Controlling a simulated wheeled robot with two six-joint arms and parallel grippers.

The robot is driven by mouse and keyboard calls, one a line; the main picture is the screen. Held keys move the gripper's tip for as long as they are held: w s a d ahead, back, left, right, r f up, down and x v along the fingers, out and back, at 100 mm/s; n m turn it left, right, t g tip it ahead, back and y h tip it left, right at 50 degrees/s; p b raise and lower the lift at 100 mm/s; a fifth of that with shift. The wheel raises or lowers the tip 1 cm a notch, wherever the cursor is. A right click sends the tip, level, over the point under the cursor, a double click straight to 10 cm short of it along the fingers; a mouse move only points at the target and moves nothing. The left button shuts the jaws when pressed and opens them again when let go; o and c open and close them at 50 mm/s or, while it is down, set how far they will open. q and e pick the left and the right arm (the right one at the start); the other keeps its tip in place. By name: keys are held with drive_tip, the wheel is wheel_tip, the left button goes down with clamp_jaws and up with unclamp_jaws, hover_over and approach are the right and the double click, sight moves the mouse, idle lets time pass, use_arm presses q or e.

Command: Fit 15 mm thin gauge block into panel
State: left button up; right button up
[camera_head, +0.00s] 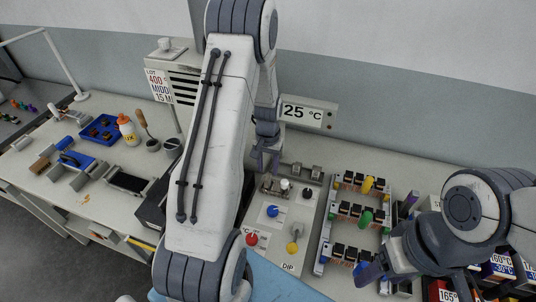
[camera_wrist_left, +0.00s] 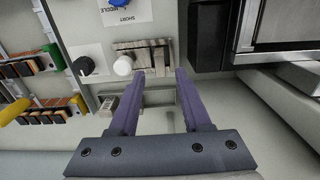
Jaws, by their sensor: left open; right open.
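The panel (camera_head: 268,234) is a light board with coloured knobs, a black knob, and a metal fixture (camera_head: 272,187) at its far edge. In the left wrist view this metal fixture (camera_wrist_left: 147,52) shows parallel metal pieces beside a white knob (camera_wrist_left: 122,65). Small metal blocks (camera_head: 299,170) stand behind the panel; one also shows in the wrist view (camera_wrist_left: 108,104). I cannot tell which piece is the 15 mm thin gauge block. My left gripper (camera_head: 265,168) is open above the panel's far edge, its fingertips (camera_wrist_left: 162,74) near the fixture, nothing visibly held. My right gripper (camera_head: 384,279) is open at lower right.
Racks of dark components (camera_head: 352,212) with yellow, green and blue pieces stand right of the panel. A 25 °C display (camera_head: 306,112) stands behind. A blue tray (camera_head: 101,130), a glue bottle (camera_head: 128,128) and tools lie left. My left arm hides the table's middle.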

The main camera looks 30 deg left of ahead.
sight(268, 176)
use_arm(q)
wheel_tip(268, 176, up, 8)
drive_tip(key=b, duration=0.2)
drive_tip(key=s+d+r+m, duration=0.1)
drive_tip(key=d+r+m, duration=0.1)
drive_tip(key=d, duration=0.4)
drive_tip(key=s+d+r+m, duration=0.1)
drive_tip(key=s+d+r, duration=0.15)
drive_tip(key=d, duration=0.35)
drive_tip(key=s+d+r+m, duration=0.2)
drive_tip(key=s+d+m, duration=0.1)
drive_tip(key=s+d, duration=0.4)
drive_tip(key=s+d+r+m+h, duration=0.1)
drive_tip(key=s+d+r+m, duration=0.2)
drive_tip(key=s+d, duration=0.5)
drive_tip(key=s+m, duration=0.1)
drive_tip(key=s, duration=0.4)
drive_tip(key=shift+s, duration=0.15)
wheel_tip(268, 176, down, 2)
drive_tip(key=shift+f+b, duration=0.2)
drive_tip(key=shift+b, duration=0.85)
